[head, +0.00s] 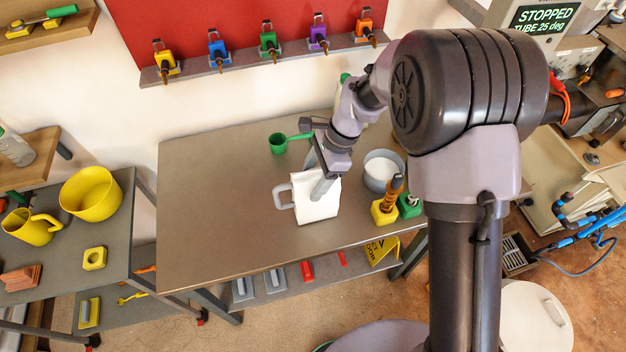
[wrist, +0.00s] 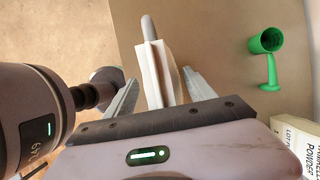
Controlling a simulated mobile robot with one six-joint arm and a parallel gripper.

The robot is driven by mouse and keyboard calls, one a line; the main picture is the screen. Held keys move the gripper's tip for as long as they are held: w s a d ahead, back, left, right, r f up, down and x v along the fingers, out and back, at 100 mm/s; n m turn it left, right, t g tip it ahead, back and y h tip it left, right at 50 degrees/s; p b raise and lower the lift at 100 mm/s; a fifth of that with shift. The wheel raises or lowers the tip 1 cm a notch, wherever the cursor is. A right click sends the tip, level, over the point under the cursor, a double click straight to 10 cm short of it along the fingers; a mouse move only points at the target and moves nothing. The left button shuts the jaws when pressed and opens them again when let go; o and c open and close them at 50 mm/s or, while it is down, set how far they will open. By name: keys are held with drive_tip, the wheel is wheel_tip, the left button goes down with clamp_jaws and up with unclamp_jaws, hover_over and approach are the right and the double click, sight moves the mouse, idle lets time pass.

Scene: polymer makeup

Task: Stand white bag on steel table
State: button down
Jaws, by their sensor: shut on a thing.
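The white bag (head: 317,204) is a pale upright slab with a grey loop handle on its left side. My gripper (head: 320,178) is shut on it from above, one finger showing across its near face. In the wrist view the bag (wrist: 155,77) is seen from above, narrow, between my two fingers (wrist: 160,95), its grey handle pointing away. It is over the front half of the steel table (head: 220,225) and looks upright. I cannot tell whether its base touches the top.
A green scoop (head: 280,143) lies behind the bag. A grey pot (head: 382,172) with white contents and yellow (head: 384,212) and green (head: 409,206) holders stand right. A labelled powder package (wrist: 295,142) shows in the wrist view. The table's left half is clear.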

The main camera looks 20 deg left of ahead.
drive_tip(key=shift+f, duration=0.5)
drive_tip(key=shift+c, duration=1.6)
unclamp_jaws()
